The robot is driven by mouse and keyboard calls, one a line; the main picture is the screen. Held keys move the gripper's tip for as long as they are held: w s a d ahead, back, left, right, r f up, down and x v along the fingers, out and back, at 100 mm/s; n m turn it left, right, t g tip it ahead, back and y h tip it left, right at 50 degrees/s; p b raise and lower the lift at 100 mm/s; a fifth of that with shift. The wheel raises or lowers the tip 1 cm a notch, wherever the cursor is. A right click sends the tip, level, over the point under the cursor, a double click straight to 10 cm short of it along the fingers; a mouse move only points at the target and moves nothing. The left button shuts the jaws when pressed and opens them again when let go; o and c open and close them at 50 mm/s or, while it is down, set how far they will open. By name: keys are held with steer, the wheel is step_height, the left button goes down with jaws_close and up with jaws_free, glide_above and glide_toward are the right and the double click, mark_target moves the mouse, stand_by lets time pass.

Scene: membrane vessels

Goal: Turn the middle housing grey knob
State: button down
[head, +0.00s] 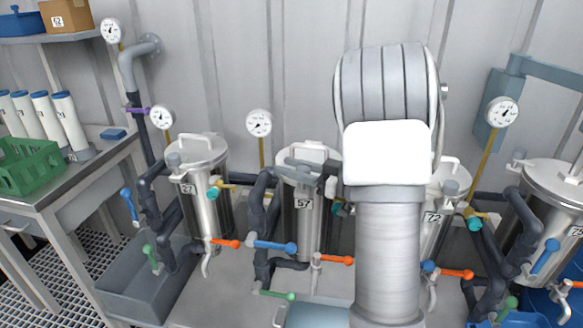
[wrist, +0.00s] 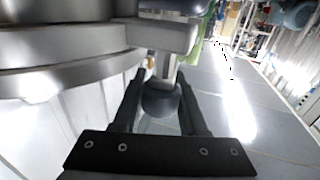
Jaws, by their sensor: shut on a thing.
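The metal housing labelled 57 (head: 305,222) stands near the middle of the head view. My gripper (head: 300,172) reaches left from my arm to the clamp at this housing's lid. In the wrist view my gripper (wrist: 162,78) has its two black fingers shut on a dark grey knob (wrist: 161,99), one finger on each side. The knob sits on a short metal stem (wrist: 167,69) below a clamp block (wrist: 168,35) at the housing's rim. In the head view the knob is mostly hidden by the fingers.
Housing 27 (head: 200,210) stands left. Housing 72 (head: 432,235), partly behind my arm, and housing 75 (head: 545,210) stand right. Dark pipes and orange (head: 337,260), blue (head: 275,246) and green (head: 275,295) valve handles crowd the front. A gauge (head: 259,123) rises behind. A bench (head: 75,178) is at left.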

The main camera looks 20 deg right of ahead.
steer(key=shift+c, duration=2.2)
jaws_free()
steer(key=p+v, duration=0.1)
steer(key=v, duration=1.6)
steer(key=shift+p, duration=0.35)
steer(key=shift+s+d, duration=0.1)
steer(key=shift+d, duration=0.05)
